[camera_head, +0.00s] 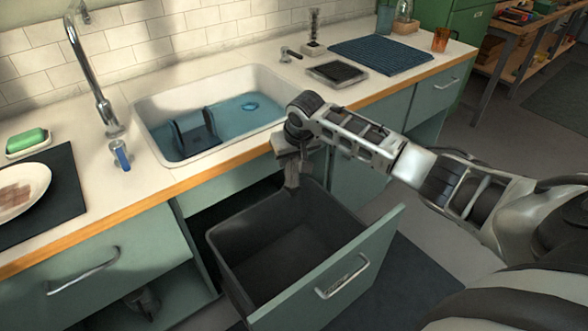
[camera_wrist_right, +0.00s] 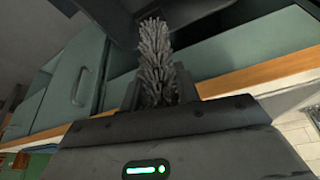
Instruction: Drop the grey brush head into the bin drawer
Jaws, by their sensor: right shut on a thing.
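My right gripper (camera_head: 292,178) reaches in from the right and points down over the back part of the open bin drawer (camera_head: 330,285). It is shut on the grey brush head (camera_wrist_right: 157,58), whose bristly tuft stands out between the fingers in the right wrist view. In the head view the brush head is small and hard to tell from the dark fingers. The drawer's dark grey bin (camera_head: 262,258) is open at the top and looks empty where I can see inside. Part of its back rim is hidden behind the gripper. My left gripper is not in view.
The sink (camera_head: 180,100) holds blue water and a dark rack. The wooden counter edge (camera_head: 225,155) runs close behind the gripper. A tap, plate, green soap, blue mat (camera_head: 380,54) and orange cup (camera_head: 440,39) stand on the counter. Dark floor lies right of the drawer.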

